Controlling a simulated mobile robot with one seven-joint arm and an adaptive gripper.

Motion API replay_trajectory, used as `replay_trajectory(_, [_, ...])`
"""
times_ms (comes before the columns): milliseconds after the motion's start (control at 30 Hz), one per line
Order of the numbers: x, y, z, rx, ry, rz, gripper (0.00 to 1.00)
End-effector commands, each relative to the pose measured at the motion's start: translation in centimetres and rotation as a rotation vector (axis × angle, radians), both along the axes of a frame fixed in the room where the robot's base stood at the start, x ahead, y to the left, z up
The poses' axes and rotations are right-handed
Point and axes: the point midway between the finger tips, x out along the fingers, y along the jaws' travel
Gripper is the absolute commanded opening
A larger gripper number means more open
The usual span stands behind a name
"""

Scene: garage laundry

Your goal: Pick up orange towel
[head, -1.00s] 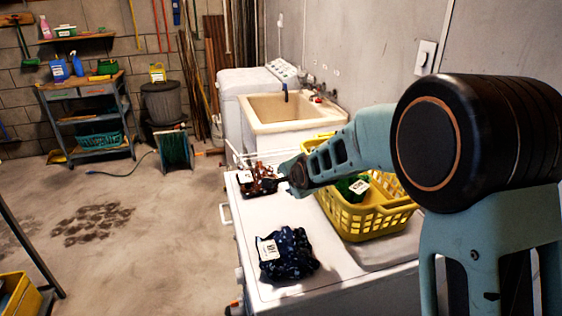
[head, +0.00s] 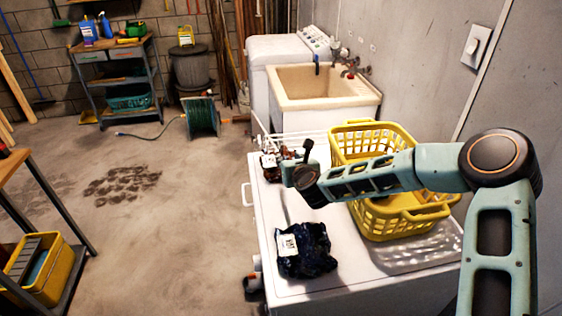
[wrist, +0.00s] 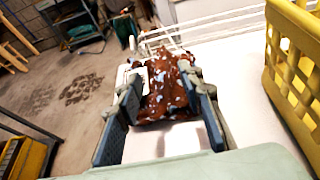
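The towel (head: 272,165) is a crumpled rust-orange to brown cloth with pale spots and a white tag, lying near the far left corner of the white machine top. It also shows in the wrist view (wrist: 166,92), straight ahead between my fingers. My gripper (wrist: 160,100) is open, with one finger on each side of the near part of the cloth. I cannot tell whether the fingers touch it. In the head view my gripper (head: 292,172) is beside the towel and hides part of it.
A dark blue patterned cloth (head: 318,252) with a tag lies on the machine top (head: 300,289) in front. A yellow basket (head: 374,133) stands to the right, partly behind my arm. White wire rails run behind the towel. A utility sink (head: 325,104) is beyond.

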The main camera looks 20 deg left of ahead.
Motion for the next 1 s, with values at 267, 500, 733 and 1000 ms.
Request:
replay_trajectory(267, [2.4, 1.6, -1.2, -0.003, -0.001, 0.002, 0.35])
replay_trajectory(500, [3.4, 2.2, -1.4, -0.004, -0.001, 0.004, 0.35])
replay_trajectory(733, [5.8, 3.5, -2.1, -0.005, -0.002, 0.004, 0.35])
replay_trajectory(1000, [7.0, 4.2, -2.8, -0.005, -0.002, 0.004, 0.35])
